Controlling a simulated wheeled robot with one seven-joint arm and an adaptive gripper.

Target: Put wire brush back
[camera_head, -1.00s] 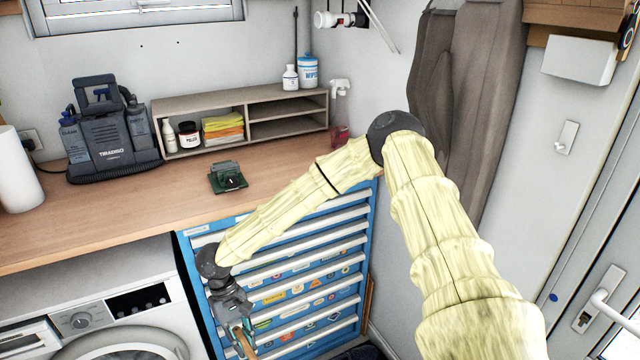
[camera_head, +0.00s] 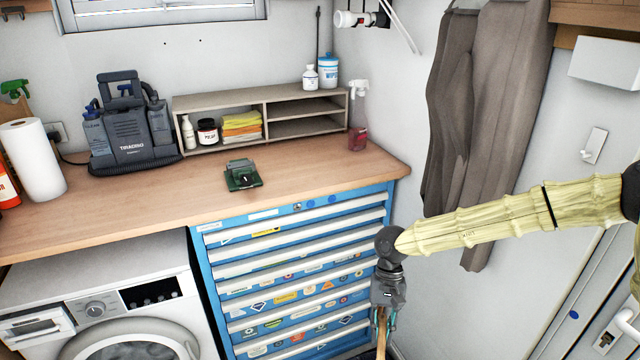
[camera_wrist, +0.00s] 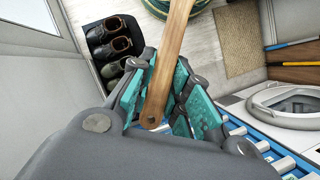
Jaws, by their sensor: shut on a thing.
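My gripper (camera_head: 384,318) is at the right front corner of the blue tool chest, pointing down. It is shut on the wooden handle of the wire brush (camera_head: 381,338). In the wrist view the wooden handle (camera_wrist: 167,62) runs up from between the teal finger pads of my gripper (camera_wrist: 165,100) and out of the top of the picture. The bristle end is out of view. The blue tool chest (camera_head: 197,240) has several drawers with white handles, and they look closed.
A wooden worktop (camera_head: 310,185) covers the chest, with a green device (camera_head: 242,175) and a grey shelf (camera_head: 266,108) on it. A washing machine (camera_head: 110,300) stands left. Shoes (camera_wrist: 108,45) lie on the floor. Grey cloth (camera_head: 455,130) hangs on the right wall.

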